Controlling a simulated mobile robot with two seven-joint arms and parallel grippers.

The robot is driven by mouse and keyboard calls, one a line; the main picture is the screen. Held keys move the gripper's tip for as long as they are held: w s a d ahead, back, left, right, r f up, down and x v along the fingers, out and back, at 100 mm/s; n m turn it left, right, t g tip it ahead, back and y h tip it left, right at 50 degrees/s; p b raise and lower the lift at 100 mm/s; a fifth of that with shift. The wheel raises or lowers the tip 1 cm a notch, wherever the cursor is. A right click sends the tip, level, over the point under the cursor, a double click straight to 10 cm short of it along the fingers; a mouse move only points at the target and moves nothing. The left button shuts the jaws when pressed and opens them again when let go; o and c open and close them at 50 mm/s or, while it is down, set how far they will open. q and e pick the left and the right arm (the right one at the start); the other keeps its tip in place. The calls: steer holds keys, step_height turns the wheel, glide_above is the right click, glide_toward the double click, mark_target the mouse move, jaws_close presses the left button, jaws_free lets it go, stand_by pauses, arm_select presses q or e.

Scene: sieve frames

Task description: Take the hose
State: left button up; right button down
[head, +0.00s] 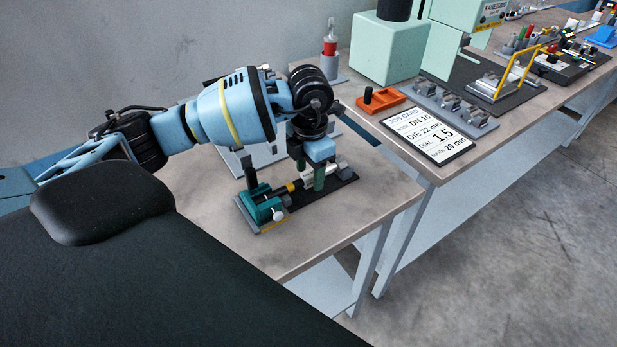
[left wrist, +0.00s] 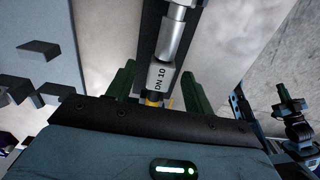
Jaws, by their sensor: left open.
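The hose (left wrist: 162,76) shows in the left wrist view as a pale grey sleeve marked "DN 10" with a silver length beyond it. In the head view the hose (head: 307,182) lies along a dark base plate on the near bench, behind a teal clamp (head: 262,207) with a yellow part beside it. My left gripper (head: 310,171) points down over the hose. In the left wrist view its green fingers (left wrist: 158,90) stand apart, one on each side of the hose, with gaps visible. Where the fingers end relative to the hose's height is unclear.
The near bench's front (head: 300,245) is clear.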

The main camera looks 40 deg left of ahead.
mark_target(306, 176)
arm_select(q)
jaws_close()
steer(key=shift+r, duration=0.15)
steer(key=shift+r, duration=0.5)
steer(key=shift+s+r, duration=0.25)
steer(key=shift+r, duration=0.35)
steer(key=shift+s+r, duration=0.25)
steer(key=shift+r, duration=0.35)
steer(key=s+r, duration=0.1)
steer(key=s, duration=1.4)
steer(key=shift+a+r+b, duration=0.2)
steer(key=shift+a+b, duration=0.2)
